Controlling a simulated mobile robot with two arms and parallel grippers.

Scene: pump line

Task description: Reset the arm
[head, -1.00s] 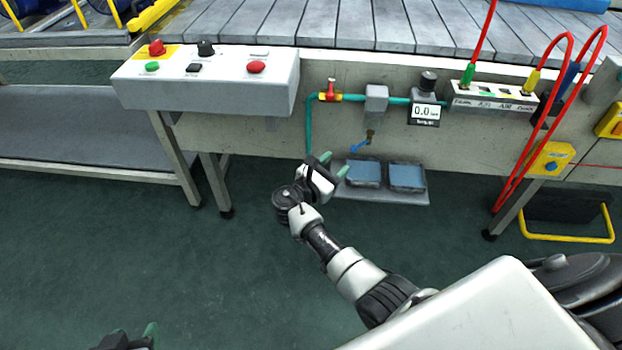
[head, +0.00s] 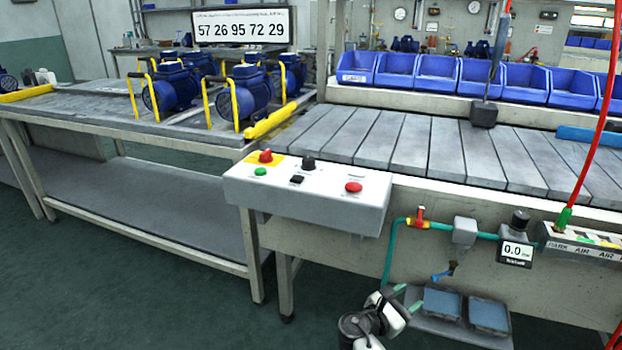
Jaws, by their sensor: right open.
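My right gripper (head: 400,300) shows at the bottom of the head view, with green fingertips. It is open and empty, low in front of the bench, just left of a small grey shelf (head: 450,330). It is below the teal air pipe with the red valve handle (head: 421,214) and apart from it. Most of my right arm is below the picture. My left gripper is not in view.
A control box (head: 310,198) with red, green and black controls juts from the bench front. A gauge (head: 516,252) reads 0.0. Blue pumps (head: 243,97) with yellow handles stand on the left table. Blue bins (head: 436,72) line the back. Floor at left is clear.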

